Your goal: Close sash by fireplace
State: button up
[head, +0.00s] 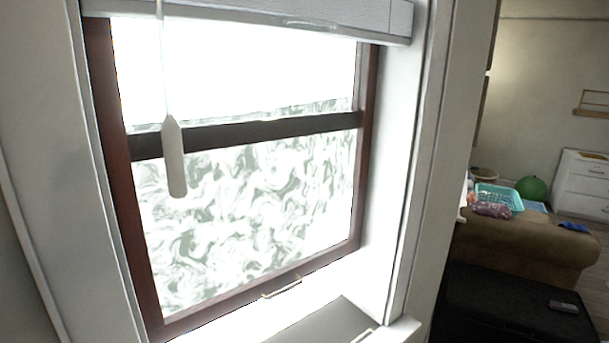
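The window sash (250,203) fills the left and middle of the head view. It has a reddish-brown frame, a dark horizontal rail (250,134) across it, and bright swirl-patterned glass. A small pale handle (282,288) sits on its bottom rail. The bottom rail lies close above the white sill (250,325); I cannot tell whether there is a gap between them. No fireplace can be made out. My gripper is not in view.
A raised blind (270,22) covers the window top; its cord weight (174,158) hangs before the glass. A grey panel with a handle (362,336) shows below. At right are a brown sofa (520,240), a black ottoman (500,308), a teal basket (499,197) and a green ball (531,188).

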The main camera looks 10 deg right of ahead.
aim_at(97, 32)
jog(key=i+l, duration=0.25)
jog(key=i+l+u, duration=0.15)
jog(key=l, duration=0.3)
jog(key=i+l, duration=0.25)
jog(key=i+l+u, duration=0.1)
jog(key=i+l, duration=0.2)
jog(key=i+l+u, duration=0.1)
jog(key=i+l, duration=0.15)
jog(key=l, duration=0.2)
